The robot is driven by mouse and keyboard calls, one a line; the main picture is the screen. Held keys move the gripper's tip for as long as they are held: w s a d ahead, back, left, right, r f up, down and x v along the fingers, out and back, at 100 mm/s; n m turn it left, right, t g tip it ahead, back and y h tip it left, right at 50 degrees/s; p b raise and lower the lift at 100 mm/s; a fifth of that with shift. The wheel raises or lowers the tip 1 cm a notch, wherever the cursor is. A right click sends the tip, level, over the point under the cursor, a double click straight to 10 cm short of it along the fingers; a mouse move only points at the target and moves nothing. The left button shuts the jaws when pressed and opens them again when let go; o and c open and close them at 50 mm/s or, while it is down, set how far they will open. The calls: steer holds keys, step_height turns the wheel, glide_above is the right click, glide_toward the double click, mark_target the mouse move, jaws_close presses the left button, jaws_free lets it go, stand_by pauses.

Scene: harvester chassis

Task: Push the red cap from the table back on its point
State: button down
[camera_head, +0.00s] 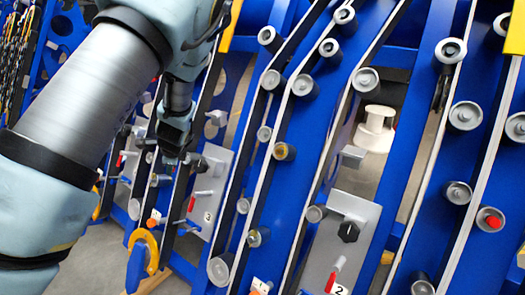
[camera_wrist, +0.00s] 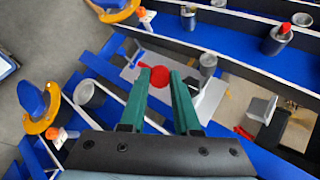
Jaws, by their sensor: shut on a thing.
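My gripper (camera_wrist: 160,84) has its two green fingers around a red round cap (camera_wrist: 159,75), which shows between the fingertips in the wrist view. Below the fingertips are a grey plate and blue beams. In the head view my gripper (camera_head: 171,152) hangs in front of the left part of the blue chassis, and the cap in it is hidden. A grey roller with a brownish-yellow centre (camera_head: 284,152) is on a beam to its right. I cannot tell which point the cap belongs to.
Slanted blue beams carry several grey rollers, one with a red centre (camera_head: 493,220). Plates with red-handled levers (camera_head: 192,202) stick out near my gripper. An orange hook (camera_head: 146,250) is at lower left. A white round stand (camera_head: 375,130) shows behind the beams.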

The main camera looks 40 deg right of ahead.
steer(key=s+d+r+m+g+h, duration=0.2)
steer(key=s+d+m+h, duration=0.3)
steer(key=s+d+m, duration=0.2)
steer(key=s+d+r+m+g+h+b, duration=0.1)
steer(key=s+d+r+m+g+h, duration=0.1)
steer(key=s+d+m+h, duration=0.4)
steer(key=s+d+r+m, duration=0.1)
steer(key=s+d, duration=0.4)
steer(key=d, duration=0.5)
steer(key=shift+d+r, duration=0.15)
steer(key=shift+r, duration=0.1)
steer(key=shift+b, duration=0.65)
steer(key=b+x, duration=0.2)
steer(key=x, duration=0.2)
steer(key=shift+f, duration=0.1)
steer(key=shift+w+d+f, duration=0.1)
steer(key=shift+d, duration=0.25)
steer(key=shift+b, duration=0.95)
